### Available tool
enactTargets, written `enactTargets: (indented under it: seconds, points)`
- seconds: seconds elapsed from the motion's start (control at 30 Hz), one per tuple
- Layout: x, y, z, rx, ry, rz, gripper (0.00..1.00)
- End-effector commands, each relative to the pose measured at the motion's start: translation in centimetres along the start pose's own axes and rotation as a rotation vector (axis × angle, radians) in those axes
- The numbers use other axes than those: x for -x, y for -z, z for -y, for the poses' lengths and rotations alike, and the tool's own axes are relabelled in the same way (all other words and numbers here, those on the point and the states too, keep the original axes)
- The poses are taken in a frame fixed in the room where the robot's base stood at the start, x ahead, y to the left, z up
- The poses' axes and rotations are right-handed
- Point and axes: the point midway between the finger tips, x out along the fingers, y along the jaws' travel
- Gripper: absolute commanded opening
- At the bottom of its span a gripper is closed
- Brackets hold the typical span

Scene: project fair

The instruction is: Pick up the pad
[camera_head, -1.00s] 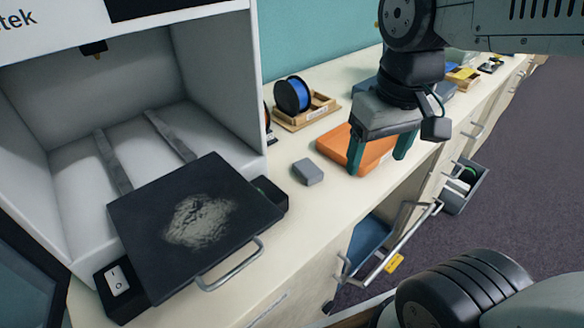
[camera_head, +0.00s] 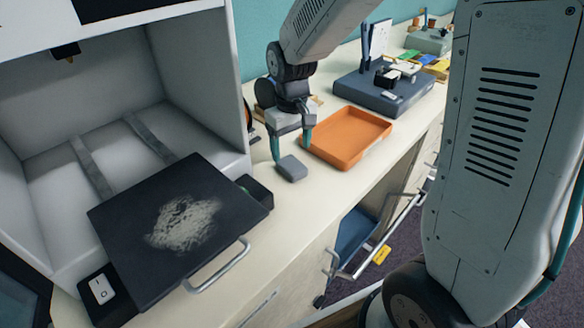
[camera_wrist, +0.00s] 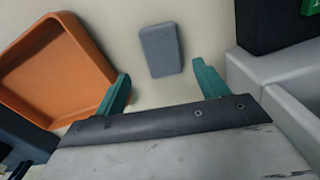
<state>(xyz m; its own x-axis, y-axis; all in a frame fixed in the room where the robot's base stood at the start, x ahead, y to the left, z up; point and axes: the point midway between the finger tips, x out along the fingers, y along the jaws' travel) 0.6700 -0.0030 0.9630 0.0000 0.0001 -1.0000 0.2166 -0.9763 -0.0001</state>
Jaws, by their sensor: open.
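The pad looks to be the small grey block (camera_head: 291,168) lying flat on the cream counter (camera_head: 325,190), between the printer and the orange tray. In the wrist view the grey block (camera_wrist: 161,49) lies ahead of the fingertips, roughly centred between them. My gripper (camera_head: 291,150) is open with its teal fingers pointing down, above and just behind the block in the head view. In the wrist view my gripper (camera_wrist: 165,80) has nothing between its fingers. I cannot tell the exact height of the fingertips above the counter.
An orange tray (camera_head: 350,152) stands right of the block. A printer (camera_head: 200,95) with a black plate (camera_head: 200,255) bearing grey residue stands left. A dark blue device (camera_head: 385,103) is behind the tray. An open drawer (camera_head: 358,235) juts out below the counter.

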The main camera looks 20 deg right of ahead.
Motion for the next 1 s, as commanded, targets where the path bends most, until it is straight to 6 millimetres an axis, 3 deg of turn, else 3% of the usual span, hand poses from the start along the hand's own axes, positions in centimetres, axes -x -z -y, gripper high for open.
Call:
enactTargets:
  seconds: [0.3, 0.6, 0.77, 1.0]
  points:
    - [-4.4, 0.0, 0.6, 0.000, 0.000, 0.002, 0.73]
    - [-4.8, 0.0, 0.6, 0.000, 0.000, 0.000, 0.73]
    - [-4.8, 0.0, 0.6, 0.000, 0.000, 0.000, 0.28]
    - [-4.8, 0.0, 0.6, 0.000, 0.000, 0.000, 0.25]
